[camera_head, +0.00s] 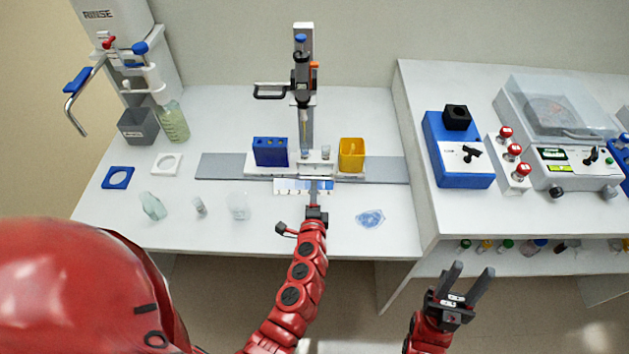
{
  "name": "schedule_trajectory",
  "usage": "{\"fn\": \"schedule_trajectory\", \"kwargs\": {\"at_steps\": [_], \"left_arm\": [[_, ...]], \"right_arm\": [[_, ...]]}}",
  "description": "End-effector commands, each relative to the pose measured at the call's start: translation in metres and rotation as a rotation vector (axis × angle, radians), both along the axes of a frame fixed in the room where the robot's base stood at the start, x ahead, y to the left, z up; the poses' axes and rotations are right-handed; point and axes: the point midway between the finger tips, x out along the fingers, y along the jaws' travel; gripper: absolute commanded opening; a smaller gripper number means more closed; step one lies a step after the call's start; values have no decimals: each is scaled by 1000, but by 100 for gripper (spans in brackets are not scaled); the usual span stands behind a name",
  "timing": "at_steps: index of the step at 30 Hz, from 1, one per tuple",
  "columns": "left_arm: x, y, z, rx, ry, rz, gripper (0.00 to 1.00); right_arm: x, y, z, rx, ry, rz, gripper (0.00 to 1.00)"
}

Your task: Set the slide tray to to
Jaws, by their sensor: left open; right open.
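The slide tray (262,177) is a white carriage across a long grey rail (222,166) under the upright stand. It carries a blue block with holes (270,152) on the left, a small clear cup (326,153) near the middle and a yellow box (351,154) on the right. A strip with blue markings (290,185) lies along its front. My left gripper (316,202) is at the front middle of the tray, by a narrow grey part pointing toward me. Whether they touch I cannot tell. My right gripper (468,277) is open and empty beyond the table's front right corner.
A pipette stand (303,90) rises behind the tray. Clear pieces lie along the front, with a bluish one (370,218) right of my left gripper. A rinse station (110,30) stands left. The right bench holds a blue device (450,165) and a clear-lidded machine (555,110).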

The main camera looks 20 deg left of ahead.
Motion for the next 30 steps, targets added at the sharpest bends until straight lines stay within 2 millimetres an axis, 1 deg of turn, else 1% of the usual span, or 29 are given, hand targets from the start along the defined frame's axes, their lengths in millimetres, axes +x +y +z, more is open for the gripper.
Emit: {"fn": "schedule_trajectory", "kwargs": {"at_steps": [1, 3, 7, 12, 19, 20, 24, 27, 30], "left_arm": [[11, 4, 0, 0, -3, 3, 44], [20, 7, -5, 0, 1, 2, 44], [35, 9, -7, -1, -4, -2, 44], [41, 12, -10, -2, 1, -2, 44], [42, 12, -10, -1, 0, -2, 44], [42, 12, -10, -1, 0, -2, 40], [42, 12, -10, -1, 0, -2, 15], [42, 12, -9, -1, 0, -2, 0], [42, 12, -10, -1, 0, -2, 0]], "right_arm": [[0, 0, 0, 0, 0, 0, 45], [0, 0, 0, 0, 0, 0, 45], [0, 0, -2, 0, 0, 0, 45], [0, 0, -2, 0, 0, 0, 45], [0, 0, -2, 0, 0, 0, 45], [0, 0, -2, 0, 0, 0, 45], [0, 0, -2, 0, 0, 0, 45], [0, 0, -2, 0, 0, 0, 45], [0, 0, -2, 0, 0, 0, 45]]}}
